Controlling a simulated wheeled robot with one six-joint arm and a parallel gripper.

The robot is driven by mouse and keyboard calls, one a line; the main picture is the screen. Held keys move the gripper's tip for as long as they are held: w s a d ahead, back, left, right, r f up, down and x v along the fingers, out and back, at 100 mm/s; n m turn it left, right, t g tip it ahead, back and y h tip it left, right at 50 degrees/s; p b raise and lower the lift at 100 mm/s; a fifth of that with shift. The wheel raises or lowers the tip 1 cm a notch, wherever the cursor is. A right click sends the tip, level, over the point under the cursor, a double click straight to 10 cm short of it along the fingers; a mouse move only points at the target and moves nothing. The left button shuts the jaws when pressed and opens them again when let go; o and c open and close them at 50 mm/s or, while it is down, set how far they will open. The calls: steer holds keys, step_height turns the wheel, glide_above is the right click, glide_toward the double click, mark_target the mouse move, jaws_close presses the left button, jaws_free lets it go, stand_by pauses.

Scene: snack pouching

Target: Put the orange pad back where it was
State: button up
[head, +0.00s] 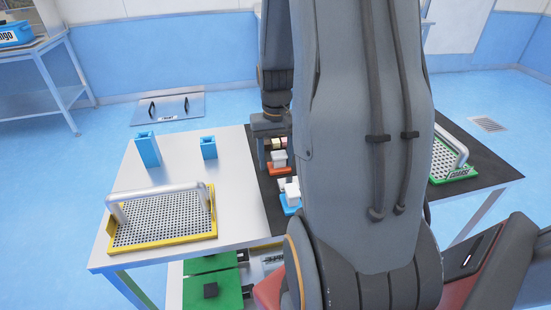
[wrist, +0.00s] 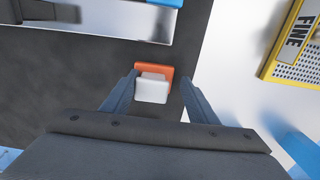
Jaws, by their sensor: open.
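The orange pad (wrist: 168,71) lies on the dark mat, with a white block-like part (wrist: 152,90) on top of it. In the head view the orange pad (head: 278,171) shows just left of my arm, with its white part (head: 279,157) upright. My gripper (wrist: 159,80) is open, with one finger on each side of the orange pad and its white part. It holds nothing; I cannot tell whether the fingers touch the pad. In the head view my arm hides much of the dark mat and part of the gripper.
A blue pad (head: 290,209) with a white top stands nearer on the dark mat (head: 265,196). Left are a yellow-framed perforated plate (head: 164,220) with a metal handle and two blue holders (head: 147,149) (head: 208,147). A green-framed plate (head: 449,166) is at right. The white tabletop's middle is clear.

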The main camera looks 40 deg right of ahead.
mark_target(276, 155)
step_height(276, 155, up, 12)
steer(key=b, duration=0.1)
steer(key=shift+r, duration=0.15)
stand_by(0.3)
stand_by(0.5)
